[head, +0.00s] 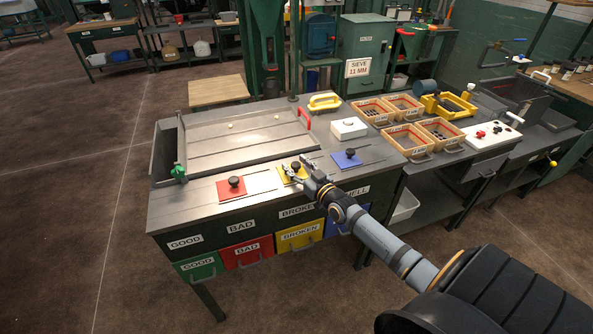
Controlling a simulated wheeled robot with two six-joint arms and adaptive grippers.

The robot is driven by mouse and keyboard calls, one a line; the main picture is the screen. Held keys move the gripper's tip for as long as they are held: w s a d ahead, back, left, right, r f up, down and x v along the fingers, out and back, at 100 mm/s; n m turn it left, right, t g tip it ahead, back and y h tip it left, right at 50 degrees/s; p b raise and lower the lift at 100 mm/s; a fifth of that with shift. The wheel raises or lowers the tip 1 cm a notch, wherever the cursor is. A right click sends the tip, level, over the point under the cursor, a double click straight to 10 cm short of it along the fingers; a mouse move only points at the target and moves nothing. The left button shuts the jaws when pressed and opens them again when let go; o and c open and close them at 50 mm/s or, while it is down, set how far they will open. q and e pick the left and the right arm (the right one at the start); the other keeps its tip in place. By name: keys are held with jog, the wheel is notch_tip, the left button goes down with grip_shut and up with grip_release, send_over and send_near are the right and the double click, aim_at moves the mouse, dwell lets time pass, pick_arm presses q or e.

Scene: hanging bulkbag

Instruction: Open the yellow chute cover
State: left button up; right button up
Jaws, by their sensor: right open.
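The yellow chute cover (286,178) is a small flat plate on the bench top, between the red chute cover (224,191) and the blue chute cover (341,162). The red and blue covers each carry a black knob. My right gripper (293,170) is open at the yellow cover, its fingers over the plate and around where its knob sits. The fingers hide part of the cover, and I cannot tell whether they touch the knob. My left gripper is out of view.
A metal sorting tray (245,152) with a red handle (304,117) lies behind the covers. A white box (348,128) and wooden bins (407,138) stand to the right. Labelled drawers, including a yellow one (300,236), are below the bench edge.

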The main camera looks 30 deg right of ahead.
aim_at(320, 167)
jog(key=shift+c, duration=0.4)
grip_shut()
jog(key=d, duration=0.2)
jog(key=s+d+b, duration=0.1)
jog(key=d, duration=0.2)
jog(key=s+d, duration=0.1)
jog(key=d, duration=0.2)
jog(key=shift+f+b, duration=0.1)
jog(key=shift+b, duration=0.2)
jog(key=shift+d, duration=0.1)
jog(key=shift+o, duration=0.4)
grip_release()
